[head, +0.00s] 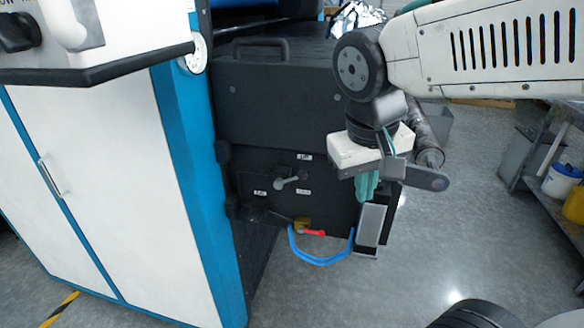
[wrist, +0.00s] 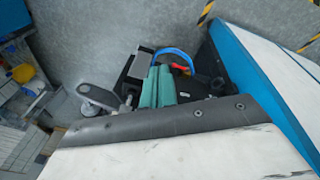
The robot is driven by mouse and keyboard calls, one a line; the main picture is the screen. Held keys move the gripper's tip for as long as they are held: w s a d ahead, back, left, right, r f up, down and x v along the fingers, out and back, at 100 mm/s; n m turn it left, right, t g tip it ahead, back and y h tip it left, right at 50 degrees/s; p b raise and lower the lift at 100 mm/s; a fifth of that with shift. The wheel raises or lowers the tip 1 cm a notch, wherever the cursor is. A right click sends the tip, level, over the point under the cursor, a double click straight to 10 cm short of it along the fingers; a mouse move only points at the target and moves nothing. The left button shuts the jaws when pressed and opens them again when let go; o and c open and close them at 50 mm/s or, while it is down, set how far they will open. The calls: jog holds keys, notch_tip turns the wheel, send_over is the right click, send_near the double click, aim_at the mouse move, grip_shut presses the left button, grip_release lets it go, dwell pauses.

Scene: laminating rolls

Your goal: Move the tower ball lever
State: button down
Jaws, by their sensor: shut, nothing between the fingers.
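The ball lever (head: 290,182) is a short grey lever with a rounded end, on the dark front panel of the machine tower (head: 275,125). Small white labels sit around it. My gripper (head: 367,186) has green fingers and points down, to the right of the lever and apart from it in the head view. The fingers are together and empty. In the wrist view my gripper (wrist: 157,88) shows the same closed green fingers. I cannot make out the ball lever in the wrist view.
A red handle (head: 312,232) and a looped blue hose (head: 320,262) are low on the tower, below the lever. A grey-faced box (head: 372,224) stands just below my fingers. A white and blue cabinet (head: 120,180) borders the left. Open floor (head: 450,240) lies to the right.

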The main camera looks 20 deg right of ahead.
jog(key=w+a+m+t+h, duration=0.15)
jog(key=w+a, duration=0.25)
jog(key=w, duration=0.9)
jog(key=h, duration=0.2)
send_near(297, 176)
jog(key=v, duration=0.4)
jog(key=shift+s+f+m+t, duration=0.15)
jog(key=shift+s+m+t, duration=0.1)
jog(key=shift+m+t, duration=0.1)
jog(key=x, duration=1)
